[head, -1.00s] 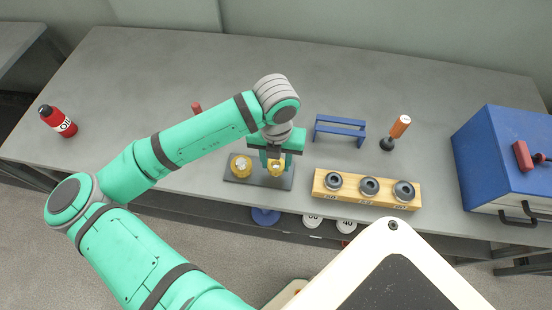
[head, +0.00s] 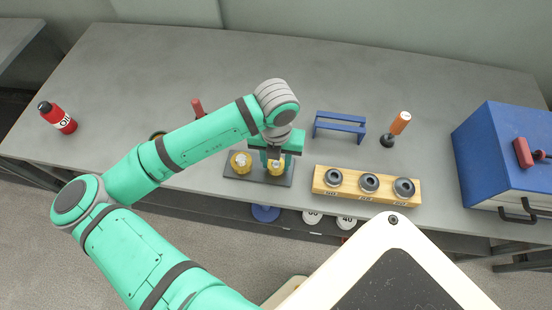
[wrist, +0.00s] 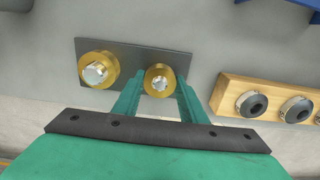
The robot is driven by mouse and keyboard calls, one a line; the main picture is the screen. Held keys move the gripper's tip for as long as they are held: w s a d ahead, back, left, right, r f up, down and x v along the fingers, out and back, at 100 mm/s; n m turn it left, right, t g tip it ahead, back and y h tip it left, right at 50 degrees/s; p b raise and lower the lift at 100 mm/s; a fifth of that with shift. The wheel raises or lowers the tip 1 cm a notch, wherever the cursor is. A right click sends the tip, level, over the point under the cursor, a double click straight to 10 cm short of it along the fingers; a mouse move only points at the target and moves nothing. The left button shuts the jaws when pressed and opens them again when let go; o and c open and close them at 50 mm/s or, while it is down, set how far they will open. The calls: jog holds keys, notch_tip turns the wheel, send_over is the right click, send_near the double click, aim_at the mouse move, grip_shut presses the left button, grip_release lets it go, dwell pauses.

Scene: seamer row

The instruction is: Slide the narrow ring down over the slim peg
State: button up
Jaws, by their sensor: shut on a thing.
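A dark base plate (wrist: 130,52) lies on the bench and carries two pegs, each with a brass-coloured ring around it. The left ring (wrist: 86,62) is around the thicker, silver-topped peg (wrist: 95,72). My gripper (wrist: 159,92) is shut on the right ring (wrist: 159,69), one finger on each side. The silver tip of the slim peg (wrist: 159,84) shows inside this ring's hole. The head view shows the held ring (head: 277,168) just under my gripper (head: 276,160), at the plate's right side. How far down the peg it sits is not clear.
A wooden block (head: 345,192) with several grey ring-shaped parts stands to the right of the plate. A blue stand (head: 340,127), an orange-handled tool (head: 400,124) and a blue box (head: 500,150) are further right.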

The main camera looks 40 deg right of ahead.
jog(key=shift+f, duration=0.6)
jog(key=o, duration=1.2)
jog(key=shift+o, duration=0.2)
notch_tip(320, 180, up, 11)
jog(key=shift+f, duration=0.15)
